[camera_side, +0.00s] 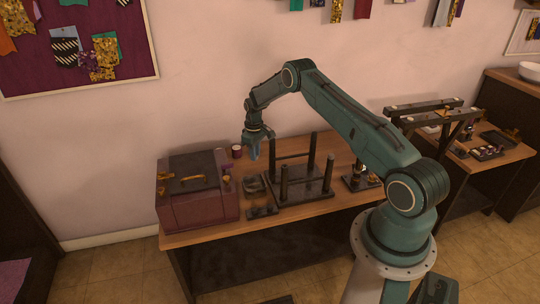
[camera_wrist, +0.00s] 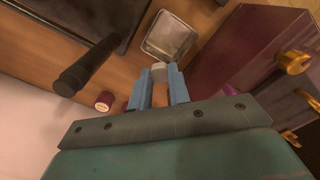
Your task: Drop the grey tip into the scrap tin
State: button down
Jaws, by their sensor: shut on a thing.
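My gripper (camera_side: 253,156) is above the table, pointing down. Its blue fingers also show in the wrist view (camera_wrist: 160,82), shut on the small pale grey tip (camera_wrist: 159,71), which sits between the fingertips. In the side view the tip is too small to make out. The scrap tin (camera_wrist: 170,37) is an open, square grey metal tin on the table. In the wrist view it lies just beyond the held tip, apart from it, and its visible inside looks empty. In the side view the tin (camera_side: 253,193) stands below my gripper, between the purple case and the dark frame.
A purple case (camera_side: 198,206) with brass fittings stands left of the tin. A dark frame with upright posts (camera_side: 329,174) stands to the right. A small purple-red pot (camera_side: 237,151) is behind. A dark flat block (camera_side: 262,212) lies in front of the tin.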

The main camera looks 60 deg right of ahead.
jog(key=shift+f, duration=2.6)
jog(key=c, duration=1.2)
grip_release()
jog(key=shift+c, duration=0.2)
jog(key=shift+r, duration=0.2)
notch_tip(320, 180, up, 14)
jog(key=shift+f, duration=0.25)
